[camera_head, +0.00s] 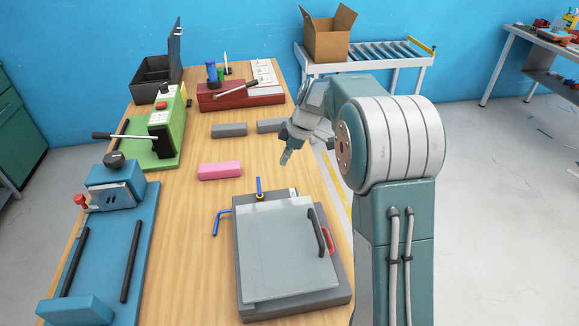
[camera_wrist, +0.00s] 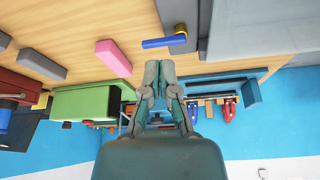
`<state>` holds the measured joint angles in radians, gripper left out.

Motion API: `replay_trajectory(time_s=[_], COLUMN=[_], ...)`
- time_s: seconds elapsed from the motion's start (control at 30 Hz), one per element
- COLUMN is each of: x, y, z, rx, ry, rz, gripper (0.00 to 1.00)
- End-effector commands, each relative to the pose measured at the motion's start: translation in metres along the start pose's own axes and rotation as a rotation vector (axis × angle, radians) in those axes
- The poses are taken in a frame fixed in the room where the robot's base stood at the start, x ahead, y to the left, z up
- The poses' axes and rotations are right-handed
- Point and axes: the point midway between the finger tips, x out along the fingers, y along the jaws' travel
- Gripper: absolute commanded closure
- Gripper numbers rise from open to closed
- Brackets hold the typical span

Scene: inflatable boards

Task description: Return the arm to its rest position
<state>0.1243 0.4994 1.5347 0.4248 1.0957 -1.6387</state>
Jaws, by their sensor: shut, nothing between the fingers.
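My gripper (camera_head: 285,158) is in the head view at the end of my folded arm, above the right side of the wooden table (camera_head: 185,230). It is shut and empty. In the wrist view my gripper (camera_wrist: 160,68) has its fingertips together, with nothing between them. It is apart from the pink block (camera_head: 220,171), which lies on the table to its left. The pink block also shows in the wrist view (camera_wrist: 113,57). Two grey blocks (camera_head: 229,130) lie farther back, the right one partly behind my gripper.
A grey fixture (camera_head: 290,255) with a clear lid and blue levers stands at the front. Blue (camera_head: 110,240), green (camera_head: 160,135) and red (camera_head: 240,95) devices line the left and back. A cardboard box (camera_head: 328,35) sits on a roller conveyor (camera_head: 370,55). Floor to the right is clear.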

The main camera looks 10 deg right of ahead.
Motion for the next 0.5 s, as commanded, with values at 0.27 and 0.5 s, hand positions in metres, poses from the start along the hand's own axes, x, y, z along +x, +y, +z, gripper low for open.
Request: replay_trajectory(time_s=[0.27, 0.5], x=[-0.002, -0.005], y=[-0.002, 0.000], z=[-0.006, 0.002], rx=[-0.002, 0.000], ry=[-0.003, 0.005], rz=[-0.001, -0.003], gripper=[1.00, 1.00])
